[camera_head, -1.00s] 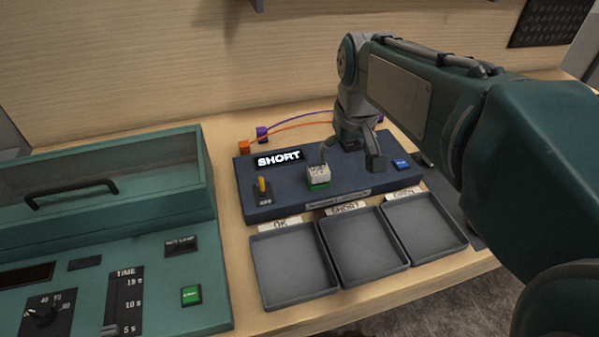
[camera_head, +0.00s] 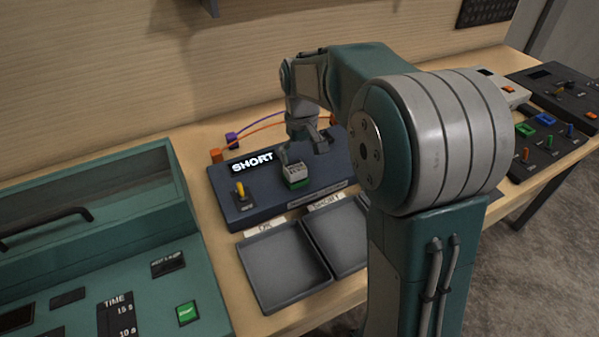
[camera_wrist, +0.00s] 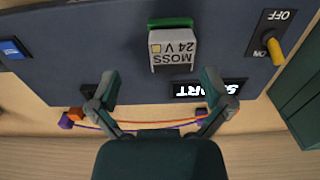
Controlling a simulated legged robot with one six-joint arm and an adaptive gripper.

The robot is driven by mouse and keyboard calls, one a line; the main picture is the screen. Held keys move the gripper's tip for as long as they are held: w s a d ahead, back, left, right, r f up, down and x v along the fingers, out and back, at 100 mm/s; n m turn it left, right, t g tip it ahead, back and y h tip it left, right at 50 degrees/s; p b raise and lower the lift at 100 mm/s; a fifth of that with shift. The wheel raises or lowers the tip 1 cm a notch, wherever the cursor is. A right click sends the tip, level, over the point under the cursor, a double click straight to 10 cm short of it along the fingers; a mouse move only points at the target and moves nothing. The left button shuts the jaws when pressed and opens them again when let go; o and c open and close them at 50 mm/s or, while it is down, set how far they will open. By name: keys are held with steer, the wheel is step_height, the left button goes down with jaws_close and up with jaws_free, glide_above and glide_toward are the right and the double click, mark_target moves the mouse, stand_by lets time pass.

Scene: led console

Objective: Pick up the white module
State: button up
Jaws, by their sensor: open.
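The white module (camera_head: 296,171) has a green base and sits on the dark blue console (camera_head: 235,207), below and right of the lit SHORT display (camera_head: 251,163). In the wrist view the module (camera_wrist: 173,47) shows the label "MOSS 24 V" and lies ahead of the fingertips, between their lines. My gripper (camera_head: 302,150) is open, with its fingers apart; in the wrist view the fingers (camera_wrist: 160,85) are spread and empty. In the head view one finger is close to the module's upper left; contact cannot be told.
A yellow switch (camera_head: 240,190) stands at the console's left. Grey trays (camera_head: 283,265) lie in front; my arm hides part of them. A green machine (camera_head: 100,260) with a clear lid is on the left. Orange and purple wires (camera_wrist: 155,124) run behind the console.

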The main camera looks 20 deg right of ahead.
mark_target(296, 166)
steer(key=a+f, duration=0.1)
steer(key=f, duration=0.1)
steer(key=a+f, duration=0.1)
steer(key=f, duration=0.1)
steer(key=shift+w+a, duration=0.15)
steer(key=shift+w, duration=0.05)
steer(key=shift+a+f, duration=0.1)
steer(key=shift+f, duration=0.25)
steer(key=shift+d+f, duration=0.15)
steer(key=shift+d, duration=0.7)
steer(key=c, duration=0.9)
steer(key=shift+a, duration=0.25)
steer(key=shift+c, duration=1.2)
steer(key=shift+a, duration=0.3)
steer(key=shift+c, duration=0.5)
